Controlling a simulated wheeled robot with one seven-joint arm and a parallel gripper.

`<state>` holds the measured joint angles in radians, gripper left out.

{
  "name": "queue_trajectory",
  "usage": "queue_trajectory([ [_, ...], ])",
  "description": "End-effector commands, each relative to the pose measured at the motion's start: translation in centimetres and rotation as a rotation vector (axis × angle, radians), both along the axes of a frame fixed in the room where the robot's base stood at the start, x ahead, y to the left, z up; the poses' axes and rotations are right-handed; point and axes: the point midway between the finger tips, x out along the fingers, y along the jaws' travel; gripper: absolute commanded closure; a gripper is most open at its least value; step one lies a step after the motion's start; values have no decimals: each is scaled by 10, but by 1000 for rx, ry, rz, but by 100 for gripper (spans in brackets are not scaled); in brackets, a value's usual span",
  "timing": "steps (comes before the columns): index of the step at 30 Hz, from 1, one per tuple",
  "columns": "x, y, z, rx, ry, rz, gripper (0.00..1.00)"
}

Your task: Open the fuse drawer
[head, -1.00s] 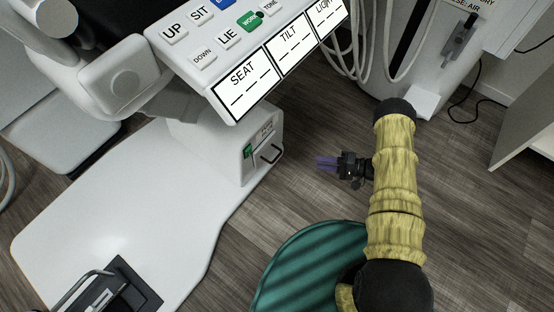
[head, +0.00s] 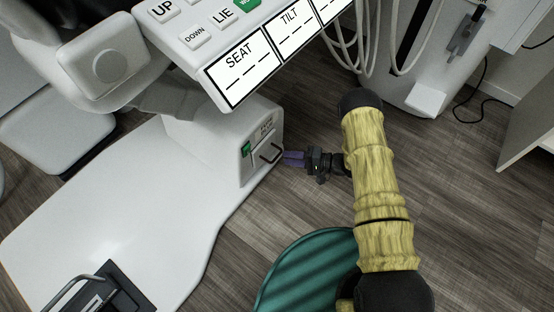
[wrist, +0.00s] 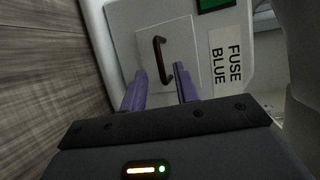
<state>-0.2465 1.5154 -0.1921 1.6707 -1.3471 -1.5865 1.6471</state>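The fuse drawer (wrist: 180,45) is a small pale square front on the end of the white chair base, and it looks shut. Its dark red-brown bow handle (wrist: 160,60) stands out from it, and the handle also shows in the head view (head: 271,153). A label reading FUSE BLUE (wrist: 227,60) is beside the drawer. My gripper (head: 286,158) has purple fingers pointing at the handle. In the wrist view the fingers (wrist: 160,84) are apart, with the handle ahead of the gap between them. I cannot tell whether they touch it.
A green switch (head: 246,149) sits beside the drawer. The control panel (head: 240,70) overhangs above, and the white base plate (head: 110,220) spreads to the left. A teal striped round thing (head: 310,265) is near my arm. Hoses (head: 365,40) hang behind; wood-look floor lies around my gripper.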

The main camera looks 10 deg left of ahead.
Motion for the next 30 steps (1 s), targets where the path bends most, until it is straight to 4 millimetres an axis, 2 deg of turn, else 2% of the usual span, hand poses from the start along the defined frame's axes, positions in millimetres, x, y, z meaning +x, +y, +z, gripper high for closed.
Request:
queue_trajectory([
  [3, -1, 22, -8, 0, -1, 3, 70],
  [9, 0, 47, -12, -1, -1, 1, 70],
  [20, 0, 53, -10, 0, 0, -1, 70],
  [25, 0, 53, -10, 0, 0, -1, 100],
  [30, 0, 53, -10, 0, 0, -1, 100],
])
